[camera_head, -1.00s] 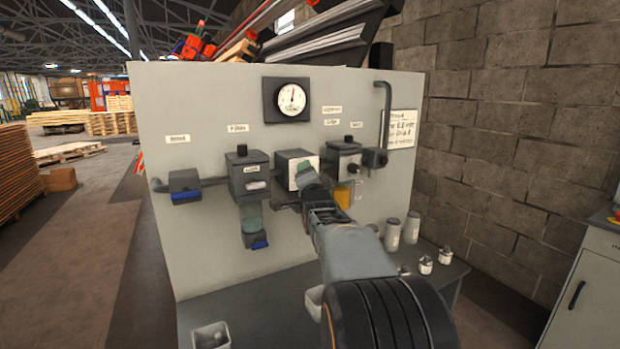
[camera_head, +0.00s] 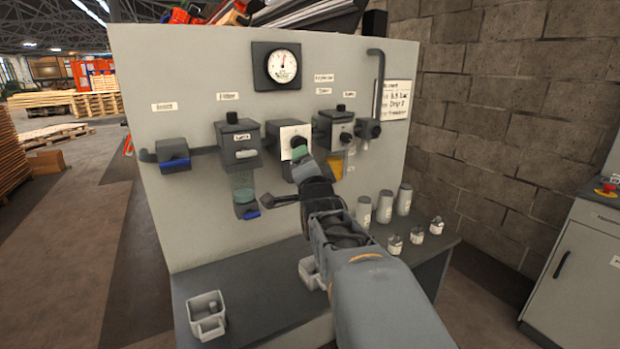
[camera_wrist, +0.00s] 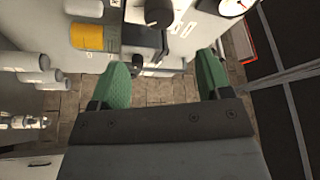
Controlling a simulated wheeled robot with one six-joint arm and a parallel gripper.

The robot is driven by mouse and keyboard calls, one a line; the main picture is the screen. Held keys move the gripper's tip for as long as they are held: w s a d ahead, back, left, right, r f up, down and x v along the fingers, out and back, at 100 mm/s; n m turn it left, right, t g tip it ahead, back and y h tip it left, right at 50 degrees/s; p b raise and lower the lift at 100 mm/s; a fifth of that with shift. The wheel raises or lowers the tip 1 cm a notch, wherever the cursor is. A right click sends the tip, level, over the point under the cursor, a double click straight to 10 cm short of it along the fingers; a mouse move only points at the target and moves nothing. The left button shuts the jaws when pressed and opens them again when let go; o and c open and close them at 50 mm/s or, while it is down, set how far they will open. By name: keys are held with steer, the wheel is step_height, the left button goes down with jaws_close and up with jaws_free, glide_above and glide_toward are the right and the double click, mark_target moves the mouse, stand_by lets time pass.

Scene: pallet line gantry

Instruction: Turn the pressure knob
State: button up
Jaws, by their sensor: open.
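The pressure regulator (camera_head: 283,141) is a dark box with a white face plate on the grey panel, below the round gauge (camera_head: 284,66). Its black knob (camera_head: 299,144) sticks out at the front. My gripper (camera_head: 289,177) is just below and in front of the knob, with a green fingertip close to it. Whether they touch I cannot tell. In the wrist view my gripper (camera_wrist: 161,78) shows two green fingertips wide apart with nothing between them. A dark round part (camera_wrist: 160,12) lies beyond them at the top. The gauge (camera_wrist: 230,5) is partly cut off there.
The filter (camera_head: 240,140) is left of the regulator, and an oiler with a yellow bowl (camera_head: 336,166) is right. A blue-handled valve (camera_head: 173,155) is farther left. Bottles (camera_head: 384,206) and a small grey bin (camera_head: 206,313) stand on the shelf (camera_head: 255,290) below.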

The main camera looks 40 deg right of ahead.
steer(key=shift+v, duration=1.5)
